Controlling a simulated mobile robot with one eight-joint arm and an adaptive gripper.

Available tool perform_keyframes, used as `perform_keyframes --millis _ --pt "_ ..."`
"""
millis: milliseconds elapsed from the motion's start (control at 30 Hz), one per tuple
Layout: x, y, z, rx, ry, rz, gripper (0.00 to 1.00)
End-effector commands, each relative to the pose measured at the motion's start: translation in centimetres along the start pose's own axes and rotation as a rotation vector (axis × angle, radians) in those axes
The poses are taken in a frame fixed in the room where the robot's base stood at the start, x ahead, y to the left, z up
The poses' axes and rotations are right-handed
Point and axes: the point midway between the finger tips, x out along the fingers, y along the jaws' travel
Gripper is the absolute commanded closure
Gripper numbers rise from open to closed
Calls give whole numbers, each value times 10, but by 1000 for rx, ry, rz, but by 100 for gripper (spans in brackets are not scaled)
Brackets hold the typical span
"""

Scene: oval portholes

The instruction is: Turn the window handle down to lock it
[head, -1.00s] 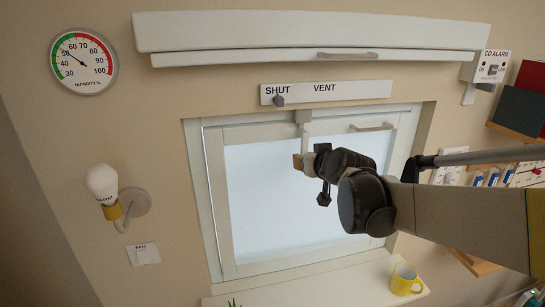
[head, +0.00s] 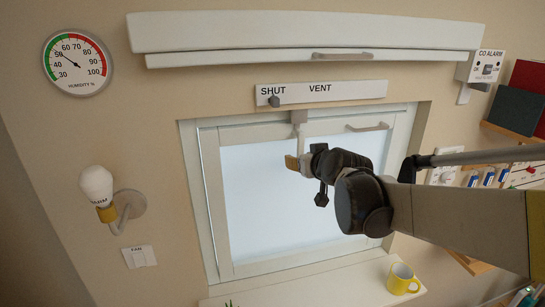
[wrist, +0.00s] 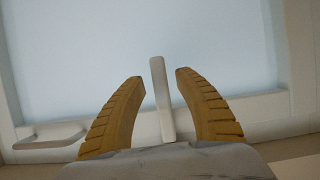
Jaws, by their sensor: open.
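The window handle (head: 298,119) is a pale lever on the top rail of the white-framed window (head: 212,215). In the head view it hangs downward from its mount, and its lower end is close to my gripper (head: 293,163). In the wrist view the handle (wrist: 162,100) stands as a slim bar between the two yellow fingers of my gripper (wrist: 162,90). The fingers are open, one on each side, with a gap showing to each. The wrist view appears upside down relative to the head view.
A grey pull bar (head: 367,127) sits on the top rail, right of the handle. Above are a SHUT/VENT strip (head: 350,91) with a knob (head: 274,101) and a long white cover (head: 220,35). A yellow mug (head: 402,280) stands on the sill below.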

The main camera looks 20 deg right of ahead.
Motion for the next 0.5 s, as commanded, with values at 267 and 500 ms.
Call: perform_keyframes --millis 267,500 --pt "-47 1 0 1 0 2 60" --pt "-91 1 1 1 0 1 60"
